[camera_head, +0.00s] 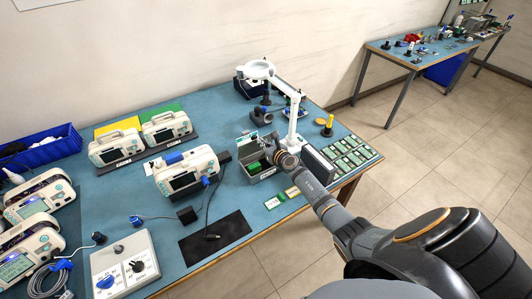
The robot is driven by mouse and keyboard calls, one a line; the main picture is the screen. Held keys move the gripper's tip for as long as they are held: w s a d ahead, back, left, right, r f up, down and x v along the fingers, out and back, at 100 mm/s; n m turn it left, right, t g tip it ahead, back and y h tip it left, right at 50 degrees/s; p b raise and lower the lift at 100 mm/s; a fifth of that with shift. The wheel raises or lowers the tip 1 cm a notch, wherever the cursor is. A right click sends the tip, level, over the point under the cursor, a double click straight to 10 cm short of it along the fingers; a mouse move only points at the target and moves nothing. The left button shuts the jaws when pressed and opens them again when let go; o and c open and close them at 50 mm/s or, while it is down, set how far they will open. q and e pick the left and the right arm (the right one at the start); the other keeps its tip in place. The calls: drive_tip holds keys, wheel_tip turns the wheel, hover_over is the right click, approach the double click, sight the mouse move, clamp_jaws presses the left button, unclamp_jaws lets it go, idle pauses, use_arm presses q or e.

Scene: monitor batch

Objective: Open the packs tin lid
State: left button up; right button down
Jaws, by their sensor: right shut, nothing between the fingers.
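The packs tin (262,176) is a grey box near the middle of the blue bench, with green items inside. Its lid (247,145) stands raised at the tin's back left and carries a pale label. My right gripper (266,145) is shut and empty over the tin, close to the raised lid; I cannot tell if it touches the lid. My right arm hides the tin's right part. My left gripper is not in view.
A white lamp arm (293,115) stands just behind my right gripper. A monitor (185,172) is left of the tin. Green boards (350,155) lie to the right. A black mat (215,238) lies at the front edge.

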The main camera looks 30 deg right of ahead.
drive_tip(key=shift+w+a+r, duration=0.1)
drive_tip(key=shift+w+r, duration=0.2)
drive_tip(key=shift+w, duration=0.4)
drive_tip(key=shift+f, duration=0.1)
